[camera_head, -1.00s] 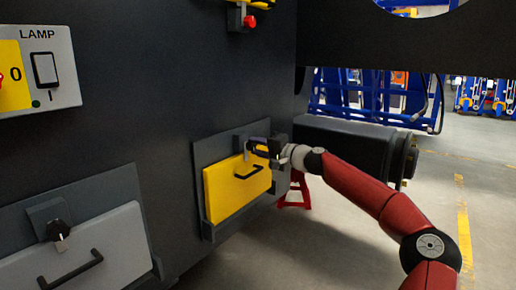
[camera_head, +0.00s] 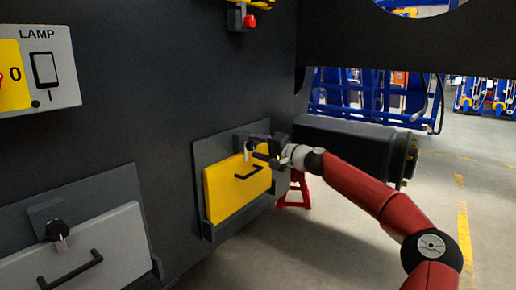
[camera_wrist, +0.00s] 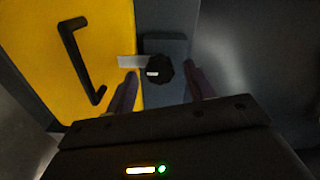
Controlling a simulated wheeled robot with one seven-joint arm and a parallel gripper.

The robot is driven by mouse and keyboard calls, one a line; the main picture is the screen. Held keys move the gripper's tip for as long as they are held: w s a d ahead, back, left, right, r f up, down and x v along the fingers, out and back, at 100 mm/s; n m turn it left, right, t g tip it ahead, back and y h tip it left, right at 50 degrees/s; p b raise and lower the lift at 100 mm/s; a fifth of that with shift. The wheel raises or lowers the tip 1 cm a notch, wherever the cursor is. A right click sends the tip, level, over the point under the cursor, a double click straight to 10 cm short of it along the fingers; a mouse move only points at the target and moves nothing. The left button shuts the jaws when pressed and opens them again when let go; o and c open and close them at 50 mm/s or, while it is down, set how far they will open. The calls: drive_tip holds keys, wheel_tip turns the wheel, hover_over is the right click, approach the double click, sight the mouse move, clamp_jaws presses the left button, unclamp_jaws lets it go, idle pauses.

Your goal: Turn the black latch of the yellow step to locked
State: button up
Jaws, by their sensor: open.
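The yellow step (camera_head: 228,190) is a yellow panel with a black handle, upright in a dark grey frame on the machine's side. Its black latch (camera_wrist: 158,70) shows in the wrist view as a round knob on a grey plate beside the panel's edge. The latch's metal tab (camera_wrist: 132,62) reaches from the knob over the yellow panel. My gripper (camera_head: 260,148) is at the latch, at the top of the step. In the wrist view its two fingers are open, one on each side of the knob. The knob itself is mostly hidden in the head view.
A grey step (camera_head: 85,250) with its own black knob (camera_head: 58,231) and handle is at lower left. A LAMP switch panel (camera_head: 42,70) is at upper left. A dark cylindrical beam (camera_head: 350,145) lies behind my arm, with a red stand (camera_head: 294,192) below. Open floor is at right.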

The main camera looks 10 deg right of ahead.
drive_tip(key=b+v, duration=0.1)
drive_tip(key=v, duration=0.6)
drive_tip(key=shift+s+d, duration=0.2)
